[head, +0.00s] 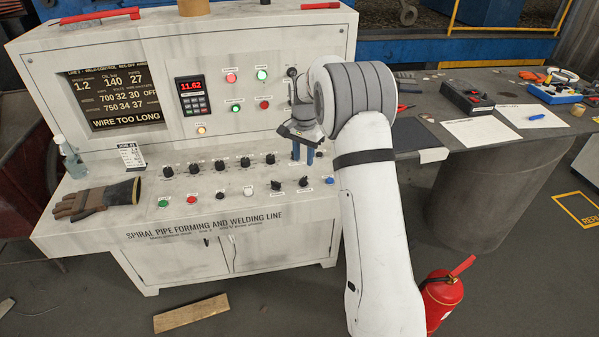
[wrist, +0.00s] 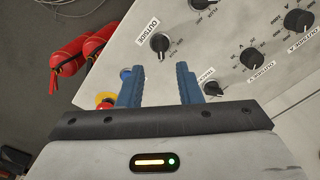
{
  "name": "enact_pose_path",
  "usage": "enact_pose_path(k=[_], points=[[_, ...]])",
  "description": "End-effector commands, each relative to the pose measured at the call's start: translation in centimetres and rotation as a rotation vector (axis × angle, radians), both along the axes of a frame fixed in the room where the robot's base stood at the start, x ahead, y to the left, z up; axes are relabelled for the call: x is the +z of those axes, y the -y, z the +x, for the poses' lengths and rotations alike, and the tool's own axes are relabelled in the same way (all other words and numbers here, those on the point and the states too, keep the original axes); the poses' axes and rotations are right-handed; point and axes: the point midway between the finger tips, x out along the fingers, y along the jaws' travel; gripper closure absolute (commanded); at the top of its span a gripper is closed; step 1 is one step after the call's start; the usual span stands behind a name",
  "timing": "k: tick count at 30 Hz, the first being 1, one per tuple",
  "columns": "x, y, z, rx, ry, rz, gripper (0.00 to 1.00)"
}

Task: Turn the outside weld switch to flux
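The outside weld switch is a black rotary knob (head: 303,182) in the lower row of the console, just left of a blue button (head: 329,180). In the wrist view the switch (wrist: 160,43) appears beside an upside-down label reading OUTSIDE; its position markings are too small to read surely. My gripper (head: 303,153) hangs above the panel, behind and above the switch in the head view. In the wrist view my gripper's two blue fingers (wrist: 159,76) are apart with nothing between them, and the switch lies past the fingertips, not touched.
Dials (wrist: 250,58) and another switch (head: 276,185) stand close by. The blue button (wrist: 125,73) and a red-and-yellow emergency stop (wrist: 105,100) lie near the left finger in the wrist view. A glove (head: 95,200) lies at the console's left. A fire extinguisher (head: 442,300) stands on the floor.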

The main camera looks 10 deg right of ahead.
Motion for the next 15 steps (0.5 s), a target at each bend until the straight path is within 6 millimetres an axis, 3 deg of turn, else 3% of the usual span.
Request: enact_pose_path(k=[15], points=[[-6.9, 0.1, 0.2, -0.009, -0.006, 0.000, 0.68]])
